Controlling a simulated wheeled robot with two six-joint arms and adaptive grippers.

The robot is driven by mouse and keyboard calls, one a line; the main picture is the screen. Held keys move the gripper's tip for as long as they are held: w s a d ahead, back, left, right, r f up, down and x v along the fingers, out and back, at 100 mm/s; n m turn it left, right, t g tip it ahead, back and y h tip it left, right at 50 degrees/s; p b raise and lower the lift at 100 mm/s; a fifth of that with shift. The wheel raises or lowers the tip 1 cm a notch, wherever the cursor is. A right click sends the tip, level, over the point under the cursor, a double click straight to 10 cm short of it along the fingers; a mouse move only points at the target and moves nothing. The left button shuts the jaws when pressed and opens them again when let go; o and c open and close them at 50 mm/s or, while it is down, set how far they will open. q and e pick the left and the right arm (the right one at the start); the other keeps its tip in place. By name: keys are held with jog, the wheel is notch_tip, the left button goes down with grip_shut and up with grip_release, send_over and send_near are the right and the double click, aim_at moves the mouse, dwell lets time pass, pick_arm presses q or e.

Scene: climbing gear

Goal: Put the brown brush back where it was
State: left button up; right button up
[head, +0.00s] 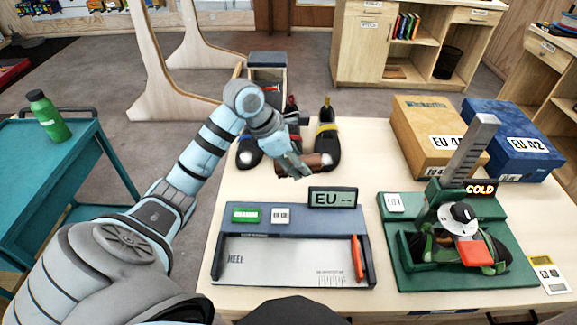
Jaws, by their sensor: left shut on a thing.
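My left gripper (299,168) is above the far part of the light wooden table, just beyond the blue measuring device. It is shut on the brown brush (318,163), which shows as a short brown piece to the right of the fingers. The fingers hide the rest of the brush. Whether the brush touches the table or the shoes behind it, I cannot tell. My right gripper is not in view.
Dark climbing shoes (327,140) stand right behind the gripper. The blue measuring device (290,220) lies in front. A green press (395,240) with a "COLD" display stands at right, with shoe boxes (425,130) behind. A teal cart (50,170) is at left.

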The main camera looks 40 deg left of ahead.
pick_arm(q)
jog(key=w+a+r+n, duration=0.2)
jog(key=w+a+r, duration=0.2)
jog(key=n+y+b, duration=0.1)
jog(key=b, duration=0.7)
send_over(294, 188)
jog(key=s, duration=0.2)
notch_tip(294, 188, down, 6)
jog(key=shift+g, duration=0.4)
jog(key=f, duration=0.4)
jog(key=f+b, duration=0.1)
jog(key=f, duration=0.7)
jog(key=shift+w+a+f, duration=0.25)
jog(key=shift+a+f, duration=0.05)
jog(key=shift+w+f, duration=0.1)
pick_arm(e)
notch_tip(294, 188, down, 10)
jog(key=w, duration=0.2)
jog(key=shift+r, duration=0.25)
pick_arm(q)
jog(key=o, duration=1)
